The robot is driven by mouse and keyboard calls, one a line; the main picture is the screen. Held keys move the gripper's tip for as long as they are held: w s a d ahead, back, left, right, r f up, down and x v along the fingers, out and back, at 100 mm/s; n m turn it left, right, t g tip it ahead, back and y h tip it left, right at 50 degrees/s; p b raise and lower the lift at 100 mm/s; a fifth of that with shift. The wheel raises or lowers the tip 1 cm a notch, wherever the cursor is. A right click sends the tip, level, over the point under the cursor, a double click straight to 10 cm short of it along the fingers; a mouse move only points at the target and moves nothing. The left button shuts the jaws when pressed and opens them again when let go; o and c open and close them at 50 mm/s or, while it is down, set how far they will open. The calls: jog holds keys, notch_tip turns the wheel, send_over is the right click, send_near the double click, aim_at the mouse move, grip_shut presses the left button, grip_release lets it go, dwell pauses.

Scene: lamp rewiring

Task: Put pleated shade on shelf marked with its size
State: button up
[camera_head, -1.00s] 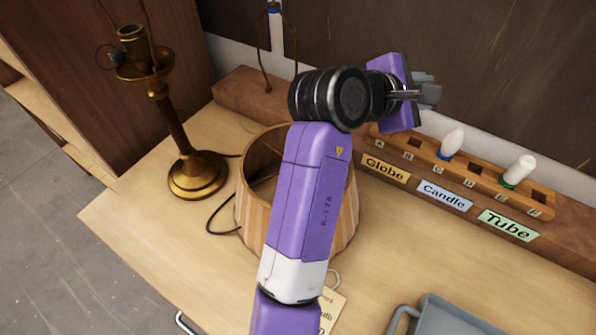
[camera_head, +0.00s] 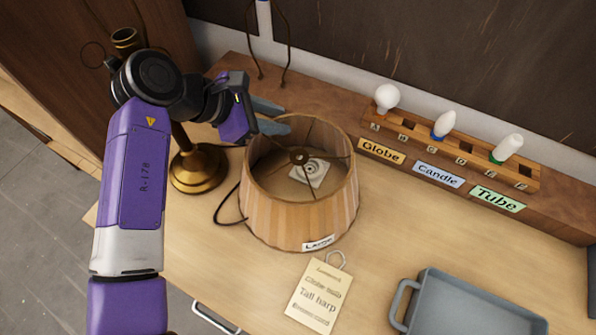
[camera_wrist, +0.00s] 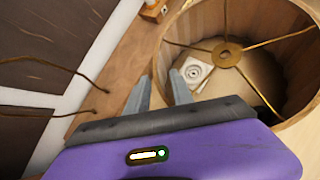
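The pleated shade (camera_head: 300,205) stands on the bench, tan and open at the top, with wire spokes. A label (camera_head: 318,243) on its front reads "Large". My gripper (camera_head: 278,115) is at the back-left of its rim, with two grey fingers apart. In the wrist view my gripper (camera_wrist: 160,85) shows a gap between its fingers, beside the near wall of the shade (camera_wrist: 200,25). The fingers appear to lie on either side of the rim; I cannot tell whether they touch it. No size-marked shelf is readable here.
A brass lamp base (camera_head: 197,168) stands left of the shade, partly behind my arm. A bulb rack (camera_head: 455,150) with three bulbs lies behind right. A paper tag (camera_head: 319,295) and a grey tray (camera_head: 470,305) are in front. A dark wood cabinet (camera_head: 60,60) is at left.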

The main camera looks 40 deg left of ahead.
aim_at(285, 119)
jog(key=shift+x, duration=1.45)
jog(key=shift+d, duration=0.1)
jog(key=shift+c, duration=0.5)
grip_shut()
